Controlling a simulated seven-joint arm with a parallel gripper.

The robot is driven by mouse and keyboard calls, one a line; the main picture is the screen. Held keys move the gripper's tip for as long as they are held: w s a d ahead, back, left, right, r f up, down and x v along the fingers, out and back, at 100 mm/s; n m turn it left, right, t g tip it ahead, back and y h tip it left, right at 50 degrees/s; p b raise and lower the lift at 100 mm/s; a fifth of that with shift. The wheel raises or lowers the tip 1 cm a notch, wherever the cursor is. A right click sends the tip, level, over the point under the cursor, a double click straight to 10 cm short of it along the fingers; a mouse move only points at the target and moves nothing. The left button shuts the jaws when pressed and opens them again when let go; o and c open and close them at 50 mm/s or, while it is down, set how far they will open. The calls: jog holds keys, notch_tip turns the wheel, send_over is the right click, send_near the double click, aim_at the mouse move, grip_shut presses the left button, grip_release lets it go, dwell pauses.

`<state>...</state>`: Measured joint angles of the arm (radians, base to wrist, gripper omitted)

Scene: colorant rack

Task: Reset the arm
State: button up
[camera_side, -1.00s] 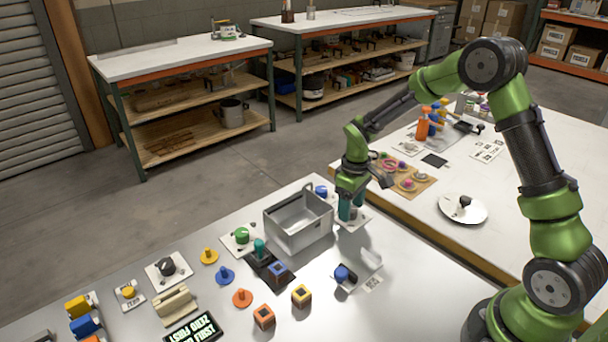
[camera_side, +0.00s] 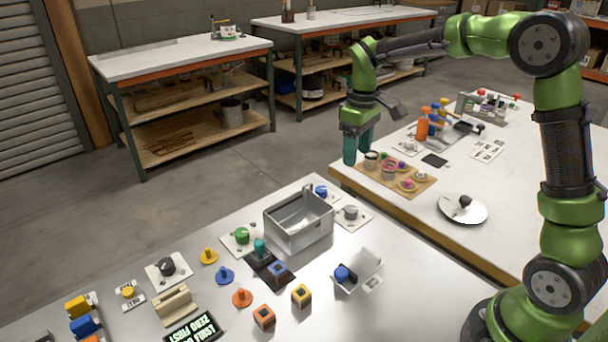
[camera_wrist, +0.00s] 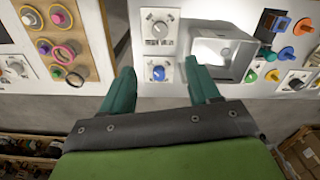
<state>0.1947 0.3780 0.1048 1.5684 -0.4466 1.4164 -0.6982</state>
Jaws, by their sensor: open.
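My arm is green and black. My gripper (camera_side: 358,150) is raised in the air in the side view, above and behind the gap between the two tables. Its teal fingers point down. In the wrist view my gripper (camera_wrist: 162,90) shows both teal fingertips spread apart with nothing between them, so it is open and empty. The gripper touches nothing that I can see.
A grey metal bin (camera_side: 298,232) stands on the near table, with a white-plated grey knob (camera_side: 350,212) and a blue knob (camera_side: 321,191) beside it. The right table bears a wooden board (camera_side: 402,185) with rings and a round white plate (camera_side: 463,208).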

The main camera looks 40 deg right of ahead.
jog(key=shift+r, duration=0.35)
jog(key=s+a+r+m+t+y, duration=0.1)
jog(key=s+a+r+m+t, duration=0.2)
jog(key=s, duration=0.7)
jog(key=s+a+r+m+t+y, duration=0.1)
jog(key=s+a+r+m+t, duration=0.2)
jog(key=s, duration=0.7)
jog(key=shift+a+t, duration=0.6)
jog(key=shift+a, duration=0.55)
